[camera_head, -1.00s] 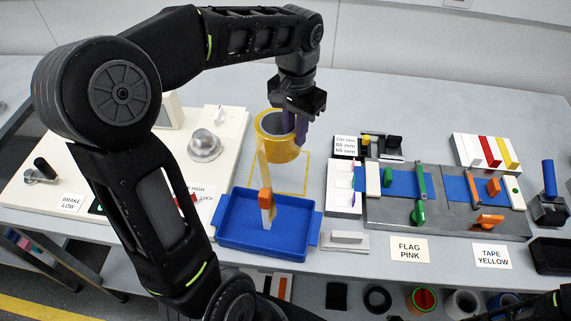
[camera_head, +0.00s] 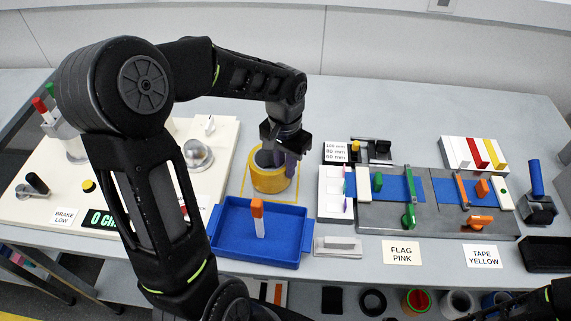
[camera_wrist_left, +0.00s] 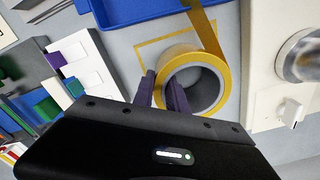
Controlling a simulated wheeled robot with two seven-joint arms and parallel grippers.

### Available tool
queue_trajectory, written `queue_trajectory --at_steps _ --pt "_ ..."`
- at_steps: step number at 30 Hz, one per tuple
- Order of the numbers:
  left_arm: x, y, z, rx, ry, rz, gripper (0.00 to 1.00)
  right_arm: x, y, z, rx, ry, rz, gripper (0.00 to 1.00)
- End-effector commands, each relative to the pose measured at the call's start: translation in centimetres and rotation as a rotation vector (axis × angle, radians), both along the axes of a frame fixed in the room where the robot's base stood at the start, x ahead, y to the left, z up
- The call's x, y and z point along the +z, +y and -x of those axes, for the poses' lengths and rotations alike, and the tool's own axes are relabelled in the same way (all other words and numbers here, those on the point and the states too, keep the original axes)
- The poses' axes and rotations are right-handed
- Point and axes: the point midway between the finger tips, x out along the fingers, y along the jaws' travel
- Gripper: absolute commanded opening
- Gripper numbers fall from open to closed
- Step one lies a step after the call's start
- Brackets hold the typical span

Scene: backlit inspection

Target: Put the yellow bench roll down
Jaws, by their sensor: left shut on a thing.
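The yellow bench roll (camera_head: 268,181) is a wide yellow ring with a grey inside, upright on its flat side, within the yellow square outline (camera_head: 243,190) on the table. My left gripper (camera_head: 285,160) reaches it from above and is shut on its wall. In the left wrist view the dark purple fingers (camera_wrist_left: 164,90) straddle the near wall of the roll (camera_wrist_left: 221,58). A yellow strip (camera_wrist_left: 204,26) runs from the roll towards the blue tray. Whether the roll's underside touches the table is hard to tell. My right gripper is out of view.
The blue tray (camera_head: 225,240) stands just in front, with an orange-topped piece (camera_head: 257,218) in it. The cream panel (camera_head: 222,135) with a metal dome is at left. The grey fixture (camera_head: 380,217) is at right. Bare table lies behind the roll.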

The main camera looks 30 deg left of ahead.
Motion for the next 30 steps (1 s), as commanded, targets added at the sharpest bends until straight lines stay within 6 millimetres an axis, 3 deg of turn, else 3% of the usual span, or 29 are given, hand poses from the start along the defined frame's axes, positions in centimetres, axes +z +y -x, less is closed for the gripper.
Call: queue_trajectory --at_steps 12,13,20,30 --pt "-0.62 0.02 -0.06 0.000 -0.003 -0.001 0.00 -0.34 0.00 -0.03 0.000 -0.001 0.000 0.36" --pt "-0.59 0.01 -0.01 0.000 -0.001 0.000 0.19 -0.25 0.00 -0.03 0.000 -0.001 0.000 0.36" --pt "-0.53 0.01 -0.01 0.000 -0.001 0.000 0.38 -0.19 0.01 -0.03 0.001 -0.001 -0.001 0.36" --pt "-0.18 0.01 -0.02 0.000 -0.001 0.000 0.39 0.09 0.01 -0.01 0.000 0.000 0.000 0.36"
